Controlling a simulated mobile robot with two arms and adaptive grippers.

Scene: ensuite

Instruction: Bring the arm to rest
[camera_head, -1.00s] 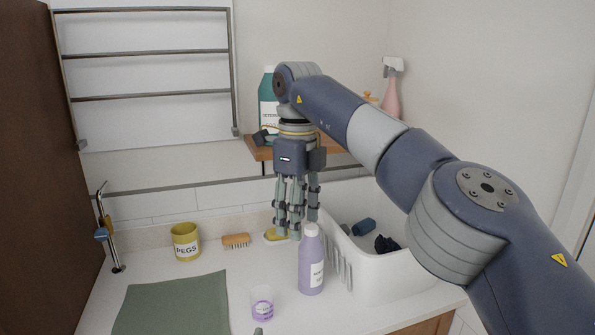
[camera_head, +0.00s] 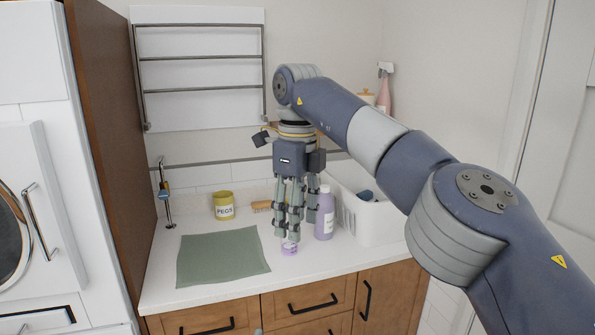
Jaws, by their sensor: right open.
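My right arm comes in from the right, bent over the counter. Its gripper (camera_head: 287,228) points down, open, with its fingers in front of the back of the counter. Below the fingertips a small cup with a purple label (camera_head: 289,248) stands on the counter, partly covered by them; I cannot tell whether they touch. A purple bottle (camera_head: 325,213) stands upright just right of the fingers. My left gripper is not in view.
A white basket (camera_head: 368,222) stands right of the bottle. A green cloth (camera_head: 222,258) lies flat on the counter (camera_head: 170,297). A yellow pegs pot (camera_head: 223,206), a brush (camera_head: 261,206) and a metal stand (camera_head: 165,195) are behind. Wooden drawers (camera_head: 305,300) are below; a washing machine (camera_head: 40,210) is left.

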